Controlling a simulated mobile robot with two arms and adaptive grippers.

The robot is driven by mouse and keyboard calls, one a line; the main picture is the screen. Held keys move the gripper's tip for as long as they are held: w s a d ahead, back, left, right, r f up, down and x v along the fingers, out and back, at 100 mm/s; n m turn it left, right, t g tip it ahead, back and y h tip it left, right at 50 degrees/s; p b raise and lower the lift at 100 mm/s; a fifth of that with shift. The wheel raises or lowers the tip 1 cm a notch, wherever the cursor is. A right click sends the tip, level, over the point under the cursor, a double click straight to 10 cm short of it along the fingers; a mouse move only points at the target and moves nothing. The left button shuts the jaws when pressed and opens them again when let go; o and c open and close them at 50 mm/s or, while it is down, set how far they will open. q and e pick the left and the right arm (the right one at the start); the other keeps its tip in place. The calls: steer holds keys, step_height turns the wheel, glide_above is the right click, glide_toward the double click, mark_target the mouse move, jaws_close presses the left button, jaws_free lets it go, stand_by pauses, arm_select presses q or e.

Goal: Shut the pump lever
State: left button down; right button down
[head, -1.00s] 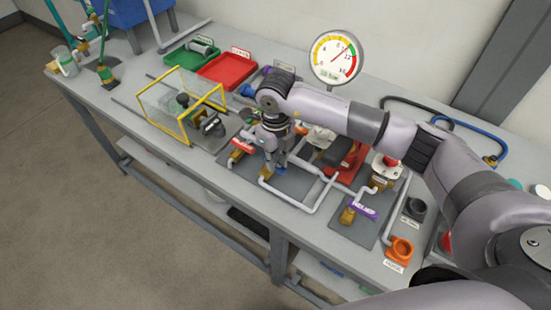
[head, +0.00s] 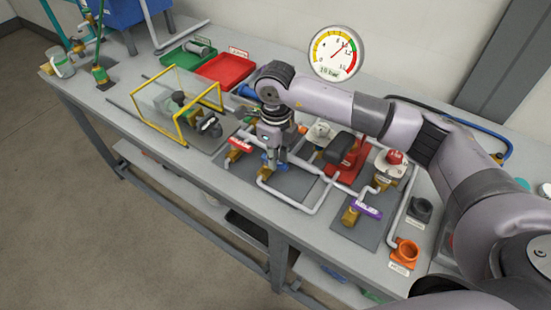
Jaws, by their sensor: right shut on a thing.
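My right gripper (head: 271,152) points down over a small valve on a dark plate in the middle of the bench. Its fingers are shut on a blue lever (head: 282,168), of which only small parts show beside the fingers. A red lever (head: 240,144) on a brass valve is just left of the gripper. A purple lever (head: 368,211) on another brass valve is at the right on its own plate. The lever labels are too small to read, so I cannot tell which is named the pump lever. My left gripper is not in view.
A round gauge (head: 336,52) stands behind my right arm. A yellow-framed clear guard (head: 180,108) stands left of the gripper. Green (head: 184,54) and red (head: 224,70) trays lie behind it. White pipes, a red pump (head: 347,160) and an orange fitting (head: 405,254) crowd the right.

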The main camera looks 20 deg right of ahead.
steer(key=shift+r, duration=0.1)
steer(key=c, duration=1.5)
jaws_free()
steer(key=shift+c, duration=0.2)
step_height(320, 180, up, 12)
